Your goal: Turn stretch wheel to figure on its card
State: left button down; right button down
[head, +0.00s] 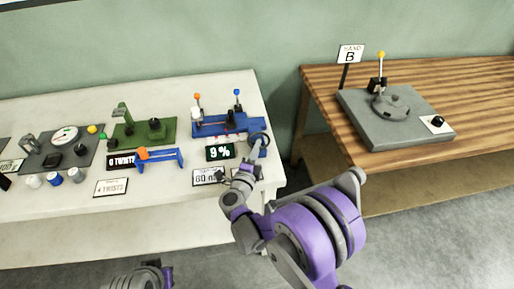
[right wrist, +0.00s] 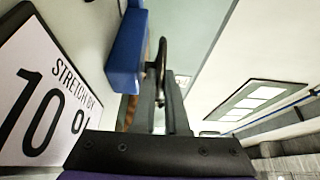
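The dark stretch wheel (head: 258,140) is at the right end of the blue stretch device (head: 228,123) on the white table. In the right wrist view the wheel (right wrist: 161,58) shows nearly edge-on. My right gripper (head: 253,156) is at the wheel's near rim; its grey fingers (right wrist: 161,108) lie either side of the rim and look shut on it. The display (head: 219,152) reads 9 %. The card (right wrist: 48,90) reads "STRETCH BY 10 %"; its last part is cut off.
Left of the device stand a green twist device (head: 144,132), a blue frame with an orange part (head: 160,156), and a grey dial board (head: 62,145).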

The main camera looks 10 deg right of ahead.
dwell(0.3)
jog(key=shift+w+a+f+m+g+h+b, duration=0.15)
jog(key=shift+a+m+g+h+b, duration=0.1)
jog(key=shift+m+g+h+b, duration=0.45)
jog(key=shift+a+m+g+h+b, duration=0.2)
jog(key=shift+m+g+h+b, duration=0.45)
jog(key=shift+h, duration=0.65)
jog(key=shift+m, duration=0.25)
jog(key=c, duration=1.2)
grip_release()
